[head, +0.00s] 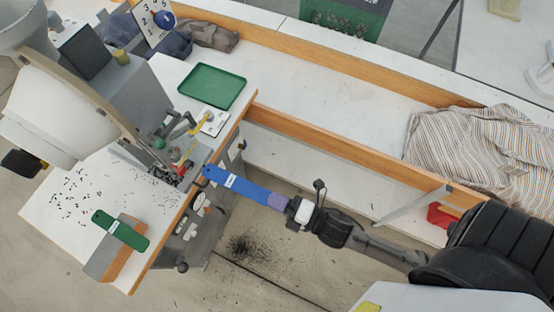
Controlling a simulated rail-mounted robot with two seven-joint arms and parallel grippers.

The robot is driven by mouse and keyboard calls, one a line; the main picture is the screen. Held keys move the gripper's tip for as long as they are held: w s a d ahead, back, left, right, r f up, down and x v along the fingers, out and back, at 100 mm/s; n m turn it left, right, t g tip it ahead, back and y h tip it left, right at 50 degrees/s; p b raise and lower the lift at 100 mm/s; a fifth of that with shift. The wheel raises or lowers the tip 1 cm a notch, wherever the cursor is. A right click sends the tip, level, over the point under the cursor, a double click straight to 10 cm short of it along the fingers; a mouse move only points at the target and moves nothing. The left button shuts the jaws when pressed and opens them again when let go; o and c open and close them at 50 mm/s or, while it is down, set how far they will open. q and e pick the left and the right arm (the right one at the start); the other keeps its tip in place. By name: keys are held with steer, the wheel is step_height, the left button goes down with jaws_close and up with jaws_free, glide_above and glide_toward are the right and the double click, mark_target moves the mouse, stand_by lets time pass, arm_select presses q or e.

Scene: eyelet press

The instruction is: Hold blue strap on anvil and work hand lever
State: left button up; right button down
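The blue strap (240,187) has a small white label and a hole near its far end. My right gripper (284,204) is shut on its near end, where a purple section shows. The press (118,92) stands on the bench at the left. Its working area, with red, green and yellow parts (179,158), is small and crowded, so I cannot make out the anvil or hand lever for certain. My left gripper is not in view.
A green strap (121,229) lies across a grey and wooden block (113,256) at the bench front. A green tray (212,86) sits behind the press area. Small dark bits (75,187) are scattered on the bench. A striped cloth (468,148) lies at the right.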

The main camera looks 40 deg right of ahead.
steer(key=shift+d, duration=0.15)
steer(key=p, duration=0.2)
glide_toward(230, 179)
steer(key=shift+x, duration=4.5)
steer(key=shift+w+f, duration=0.1)
steer(key=shift+w, duration=0.1)
steer(key=shift+w, duration=0.25)
steer(key=shift+f+p, duration=0.1)
steer(key=shift+p, duration=0.25)
